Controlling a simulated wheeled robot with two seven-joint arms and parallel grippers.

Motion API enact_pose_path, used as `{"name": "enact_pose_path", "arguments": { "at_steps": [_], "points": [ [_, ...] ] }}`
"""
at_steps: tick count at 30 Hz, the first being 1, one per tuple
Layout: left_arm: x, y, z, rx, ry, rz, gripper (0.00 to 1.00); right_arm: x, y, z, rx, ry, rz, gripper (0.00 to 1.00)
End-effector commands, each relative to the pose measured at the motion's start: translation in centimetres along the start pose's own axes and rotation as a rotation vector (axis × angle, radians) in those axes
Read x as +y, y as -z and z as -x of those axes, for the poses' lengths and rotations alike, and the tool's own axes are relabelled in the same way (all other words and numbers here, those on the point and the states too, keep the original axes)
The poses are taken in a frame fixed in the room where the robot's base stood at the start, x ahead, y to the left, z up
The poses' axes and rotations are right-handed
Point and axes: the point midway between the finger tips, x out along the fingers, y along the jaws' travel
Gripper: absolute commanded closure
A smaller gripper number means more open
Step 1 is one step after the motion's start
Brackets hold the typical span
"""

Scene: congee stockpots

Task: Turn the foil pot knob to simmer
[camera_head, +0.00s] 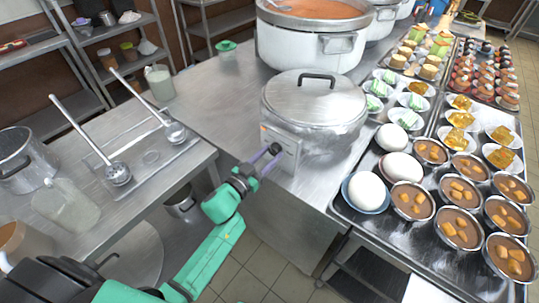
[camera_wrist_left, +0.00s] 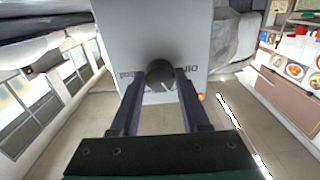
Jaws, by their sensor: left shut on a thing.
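The foil pot (camera_head: 325,118) is a lidded silver stockpot on the steel counter, its side wrapped in crinkled foil. A pale control box (camera_head: 284,143) is on its front. The box fills the upper middle of the left wrist view (camera_wrist_left: 158,30), with printing partly hidden. Its dark round knob (camera_wrist_left: 160,73) has a small white mark toward its lower right. My left gripper (camera_head: 270,152) reaches the box from the front left. In the left wrist view its two fingers (camera_wrist_left: 160,84) are shut on the knob, one each side.
A large open pot (camera_head: 305,45) of orange congee stands behind the foil pot. Trays with bowls and white eggs (camera_head: 365,191) fill the right side. Ladles (camera_head: 118,174) lie on a tray on the left table. Open floor lies below the counter.

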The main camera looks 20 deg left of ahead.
Motion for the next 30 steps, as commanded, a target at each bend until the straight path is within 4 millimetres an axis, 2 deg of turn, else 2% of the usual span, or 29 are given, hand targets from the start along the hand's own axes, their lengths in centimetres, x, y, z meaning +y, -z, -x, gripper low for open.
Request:
{"name": "enact_pose_path", "arguments": {
  "at_steps": [11, 30],
  "points": [
    [-0.1, -0.1, 0.0, -0.002, 0.000, -0.191, 1.00, 0.0, -0.1, -0.5, 0.000, 0.000, 0.000, 0.46],
    [-0.1, -0.2, 0.0, -0.001, -0.001, -0.773, 1.00, 0.0, -0.3, -2.4, -0.001, 0.000, 0.000, 0.46]
  ]
}}
